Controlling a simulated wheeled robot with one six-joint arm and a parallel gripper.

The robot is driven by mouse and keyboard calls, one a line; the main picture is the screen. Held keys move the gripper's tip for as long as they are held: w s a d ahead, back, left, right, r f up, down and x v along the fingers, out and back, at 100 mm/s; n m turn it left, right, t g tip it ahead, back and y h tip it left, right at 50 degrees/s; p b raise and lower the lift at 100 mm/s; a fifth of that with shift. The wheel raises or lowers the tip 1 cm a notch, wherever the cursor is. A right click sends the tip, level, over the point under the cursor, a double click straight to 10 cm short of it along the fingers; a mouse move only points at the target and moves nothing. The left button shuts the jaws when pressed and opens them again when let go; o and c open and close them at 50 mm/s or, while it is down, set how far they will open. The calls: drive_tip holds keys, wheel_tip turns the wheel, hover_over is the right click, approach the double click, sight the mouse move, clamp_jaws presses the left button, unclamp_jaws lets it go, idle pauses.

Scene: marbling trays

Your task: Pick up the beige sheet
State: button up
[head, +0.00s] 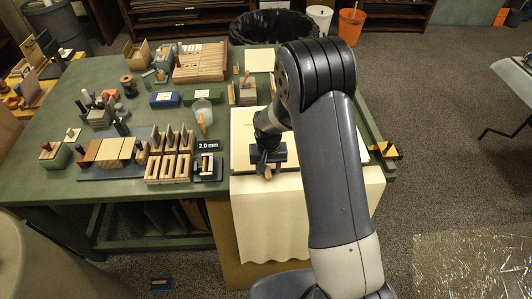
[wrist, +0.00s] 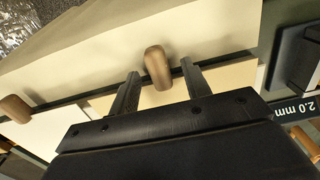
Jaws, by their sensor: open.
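A beige sheet (head: 268,218) hangs over the table's front edge in the head view; its pale surface also fills the upper part of the wrist view (wrist: 105,52). A flat pale sheet or board (head: 243,128) lies behind it on the table. My gripper (head: 266,170) is low over the table near the front edge. In the wrist view my gripper (wrist: 160,71) is open, its two fingers on either side of a rounded wooden knob (wrist: 157,66). The knob sits by a dark strip along the sheet. I cannot tell whether the fingers touch anything.
A second wooden knob (wrist: 15,109) lies along the strip. Left of my gripper stand a black "2.0 mm" block (head: 208,168) and wooden slotted blocks (head: 168,168). My arm hides part of the table.

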clamp_jaws()
idle(0.3)
drive_tip(key=shift+r, duration=0.1)
